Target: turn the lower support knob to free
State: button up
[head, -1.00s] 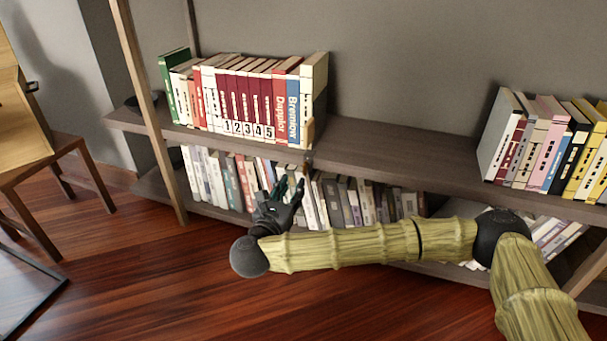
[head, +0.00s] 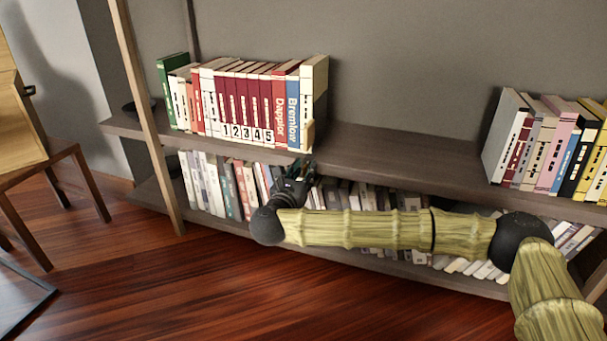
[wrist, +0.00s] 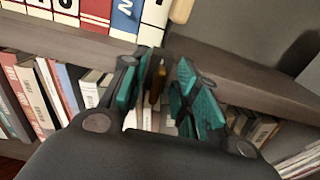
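My gripper (head: 302,174) is at the front edge of the upper shelf, just below the right end of the numbered book row. In the wrist view its teal-padded fingers (wrist: 168,80) are apart, one on each side of a small brown-gold piece, which looks like the lower support knob (wrist: 156,84). There is a visible gap on the right finger's side; I cannot tell whether the left finger touches it. In the head view the knob is hidden by my gripper. A pale wooden support (head: 308,134) stands above it against the cream end book.
The upper shelf (head: 400,155) is bare between the numbered books (head: 240,105) and the right-hand books (head: 550,145). Lower-shelf books (head: 215,185) stand behind and beside my gripper. A wooden post (head: 148,120) and chair (head: 40,180) are at left.

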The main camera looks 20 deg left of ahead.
grip_shut()
